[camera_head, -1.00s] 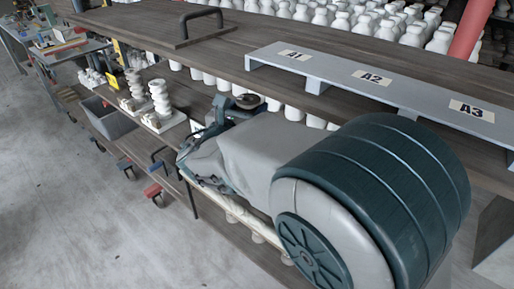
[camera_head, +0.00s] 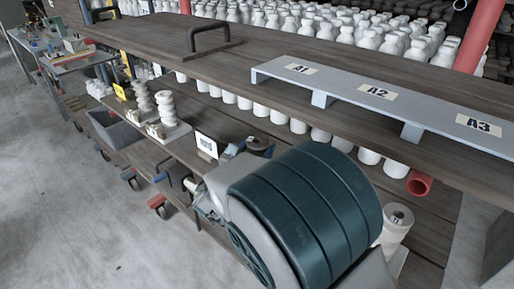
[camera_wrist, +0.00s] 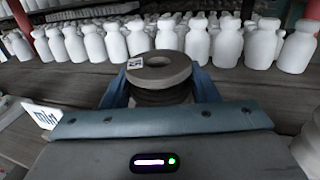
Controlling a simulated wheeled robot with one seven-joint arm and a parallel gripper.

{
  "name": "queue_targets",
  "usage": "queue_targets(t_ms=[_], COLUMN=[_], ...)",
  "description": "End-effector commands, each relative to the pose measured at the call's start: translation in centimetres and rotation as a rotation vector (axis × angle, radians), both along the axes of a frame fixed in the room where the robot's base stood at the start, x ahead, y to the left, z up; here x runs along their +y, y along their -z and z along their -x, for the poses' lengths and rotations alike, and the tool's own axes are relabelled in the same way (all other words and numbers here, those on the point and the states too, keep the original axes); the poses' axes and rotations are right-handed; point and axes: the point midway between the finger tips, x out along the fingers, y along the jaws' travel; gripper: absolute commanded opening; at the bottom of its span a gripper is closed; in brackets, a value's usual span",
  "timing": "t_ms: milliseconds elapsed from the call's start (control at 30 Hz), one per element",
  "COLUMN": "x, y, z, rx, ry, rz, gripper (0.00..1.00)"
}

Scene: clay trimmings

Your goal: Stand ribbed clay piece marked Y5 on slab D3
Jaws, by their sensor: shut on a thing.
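My gripper (camera_wrist: 160,88) is shut on a grey-brown ribbed clay piece (camera_wrist: 158,70) in the wrist view. The piece has a flat round top with a hole and a small white label on its left edge; the label is turned and only a 5 is readable. A blue finger stands on each side of the piece, and its lower part is hidden behind my gripper body. In the head view the piece (camera_head: 260,143) shows as a dark disc above the lower wooden shelf, just beyond my arm. I see no slab with a readable D3 mark.
White ribbed stacks (camera_head: 166,106) stand on slabs at left, and another white piece (camera_head: 398,219) stands right of my arm. A white sign (camera_head: 206,144) is left of my gripper. The grey raised board (camera_head: 340,88) marked A1 to A3 and rows of white bottles lie behind.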

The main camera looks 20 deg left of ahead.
Motion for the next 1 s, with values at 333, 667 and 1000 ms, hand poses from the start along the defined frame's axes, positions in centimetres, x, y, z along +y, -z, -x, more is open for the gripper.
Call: queue_targets(t_ms=[333, 667, 1000], x=[0.0, 0.2, 0.3], y=[0.1, -0.1, -0.1], z=[0.0, 3.0, 9.9], rx=[0.000, 0.002, 0.001], ry=[0.000, -0.005, -0.004], rz=[0.000, -0.001, -0.001], gripper=[0.76, 0.76, 0.76])
